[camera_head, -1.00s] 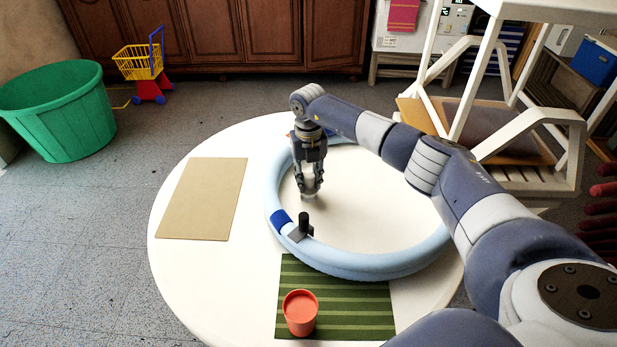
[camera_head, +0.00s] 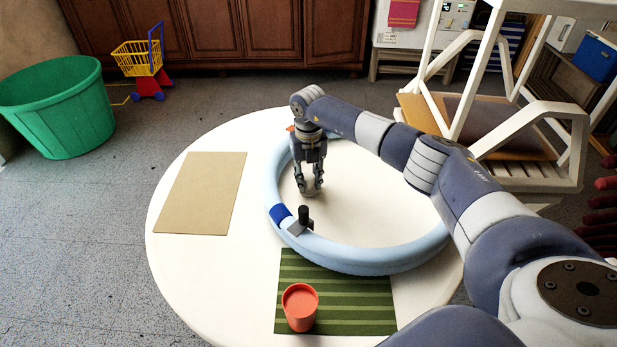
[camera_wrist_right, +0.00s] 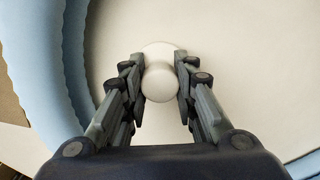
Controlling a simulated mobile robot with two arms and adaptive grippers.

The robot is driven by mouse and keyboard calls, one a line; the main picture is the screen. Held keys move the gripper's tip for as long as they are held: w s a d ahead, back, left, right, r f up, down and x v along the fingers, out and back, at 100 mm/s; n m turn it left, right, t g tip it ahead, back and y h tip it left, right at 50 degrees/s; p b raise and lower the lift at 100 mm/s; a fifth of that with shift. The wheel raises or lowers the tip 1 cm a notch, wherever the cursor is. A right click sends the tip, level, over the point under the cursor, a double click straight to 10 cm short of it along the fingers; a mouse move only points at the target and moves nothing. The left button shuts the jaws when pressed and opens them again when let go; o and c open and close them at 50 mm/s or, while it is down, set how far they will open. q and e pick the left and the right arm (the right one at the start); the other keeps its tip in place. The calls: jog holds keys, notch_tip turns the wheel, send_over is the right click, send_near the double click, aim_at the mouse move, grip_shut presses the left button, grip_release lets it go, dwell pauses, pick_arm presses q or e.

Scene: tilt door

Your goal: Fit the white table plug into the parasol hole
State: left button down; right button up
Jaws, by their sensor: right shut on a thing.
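The white table plug (camera_wrist_right: 160,80) has a round knob and a wider flat flange below it. In the right wrist view the knob sits between the fingers of my right gripper (camera_wrist_right: 160,83), which is shut on it. In the head view my right gripper (camera_head: 309,188) points straight down inside the pale blue ring, low over the round white table (camera_head: 370,190). The parasol hole does not show in any view; I cannot tell whether the plug is over it or in it. My left gripper is not in view.
A tan board (camera_head: 203,193) lies at the left. A red cup (camera_head: 300,307) stands on a green striped mat (camera_head: 355,303). White chairs (camera_head: 545,145) stand behind right.

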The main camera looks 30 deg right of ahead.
aim_at(313, 175)
jog(key=shift+f, duration=0.25)
jog(key=shift+d+f, duration=0.1)
jog(key=shift+f, duration=0.15)
jog(key=o, duration=1.1)
jog(key=shift+b, duration=0.3)
jog(key=shift+f, duration=0.1)
jog(key=shift+d+r, duration=0.25)
jog(key=shift+r, duration=0.25)
jog(key=r, duration=0.6)
jog(key=shift+s+d+r, duration=0.2)
jog(key=shift+r, duration=0.15)
